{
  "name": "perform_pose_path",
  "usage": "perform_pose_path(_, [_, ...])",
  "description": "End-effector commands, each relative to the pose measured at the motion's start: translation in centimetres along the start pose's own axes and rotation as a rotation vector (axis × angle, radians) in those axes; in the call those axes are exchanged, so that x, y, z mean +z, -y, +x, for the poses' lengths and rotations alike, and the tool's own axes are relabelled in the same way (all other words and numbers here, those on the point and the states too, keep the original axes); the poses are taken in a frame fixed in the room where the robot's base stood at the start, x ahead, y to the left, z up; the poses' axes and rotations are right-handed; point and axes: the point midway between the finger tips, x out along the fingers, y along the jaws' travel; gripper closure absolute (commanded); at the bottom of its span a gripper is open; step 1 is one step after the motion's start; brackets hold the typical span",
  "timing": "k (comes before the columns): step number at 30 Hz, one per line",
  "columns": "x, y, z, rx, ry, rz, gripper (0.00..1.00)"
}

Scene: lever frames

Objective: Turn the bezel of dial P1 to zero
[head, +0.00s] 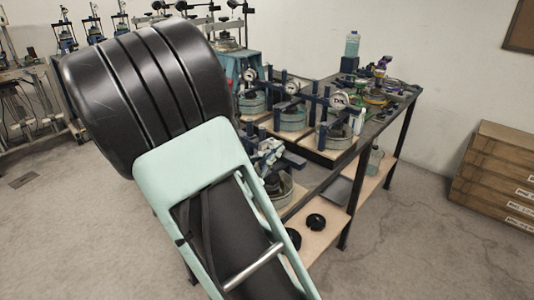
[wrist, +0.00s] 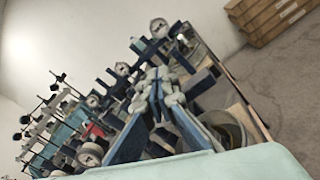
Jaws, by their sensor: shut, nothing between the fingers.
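I cannot read a P1 label or any needle. My gripper (wrist: 165,84) is shut and empty, with its fingertips together.
The dark-edged table (head: 375,125) carries bottles and small parts at its far end. A lower shelf (head: 325,228) holds black round pieces. Wooden drawers (head: 495,180) stand at the right, with open floor between. More instruments line the left wall.

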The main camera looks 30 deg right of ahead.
Motion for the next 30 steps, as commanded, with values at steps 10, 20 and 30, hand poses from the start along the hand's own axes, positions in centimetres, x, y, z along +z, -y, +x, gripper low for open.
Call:
perform_pose_path(10, [-0.35, 0.14, -0.09, 0.003, -0.007, -0.002, 1.00])
perform_pose_path(20, [-0.17, 0.15, -0.10, 0.004, -0.008, -0.001, 1.00])
perform_pose_path(30, [0.49, 0.39, -1.00, 0.004, -0.006, 0.000, 1.00])
